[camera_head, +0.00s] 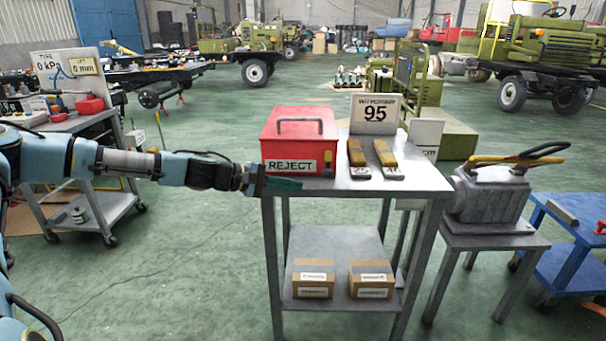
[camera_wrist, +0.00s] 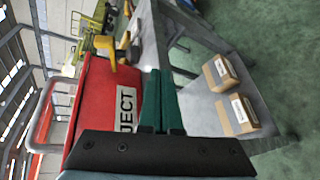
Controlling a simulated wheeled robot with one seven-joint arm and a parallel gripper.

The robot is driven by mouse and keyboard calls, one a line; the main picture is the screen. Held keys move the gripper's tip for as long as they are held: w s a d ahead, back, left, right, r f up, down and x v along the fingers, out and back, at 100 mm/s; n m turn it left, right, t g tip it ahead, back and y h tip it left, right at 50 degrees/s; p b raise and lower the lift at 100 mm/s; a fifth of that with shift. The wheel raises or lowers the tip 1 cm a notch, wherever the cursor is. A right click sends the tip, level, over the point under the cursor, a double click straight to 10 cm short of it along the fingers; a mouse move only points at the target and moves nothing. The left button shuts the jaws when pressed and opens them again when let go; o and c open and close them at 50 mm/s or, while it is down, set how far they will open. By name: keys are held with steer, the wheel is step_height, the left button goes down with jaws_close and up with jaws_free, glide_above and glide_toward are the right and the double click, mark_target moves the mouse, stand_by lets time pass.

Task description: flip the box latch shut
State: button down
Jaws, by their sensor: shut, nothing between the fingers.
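The red box (camera_head: 291,137) marked REJECT stands on the left part of the metal table, its lid down and its handle on top. Its latch (camera_head: 327,157) is a small dark and yellow piece at the right end of the front face. In the wrist view the box (camera_wrist: 92,92) lies left of the fingers, and the yellow latch (camera_wrist: 106,44) sticks out from it beyond the fingertips. I cannot tell the latch's exact angle. My gripper (camera_head: 300,184) is shut and empty, low in front of the box, left of the latch. Its green fingers (camera_wrist: 159,74) lie together, apart from the latch.
Two cartons (camera_head: 371,279) sit on the lower shelf. A grey machine (camera_head: 487,195) stands to the right. Open floor lies in front.

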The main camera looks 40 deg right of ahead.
mark_target(318, 184)
steer(key=shift+n+t+h, duration=0.4)
steer(key=shift+n+h, duration=0.3)
steer(key=shift+n, duration=0.1)
steer(key=w+r, duration=0.1)
steer(key=w, duration=0.1)
steer(key=w+r, duration=0.1)
steer(key=shift+w+d+r, duration=0.1)
steer(key=shift+w, duration=0.25)
steer(key=shift+d, duration=0.1)
steer(key=p+x, duration=0.2)
steer(key=x, duration=0.7)
steer(key=shift+s+d, duration=0.2)
steer(key=shift+d, duration=0.2)
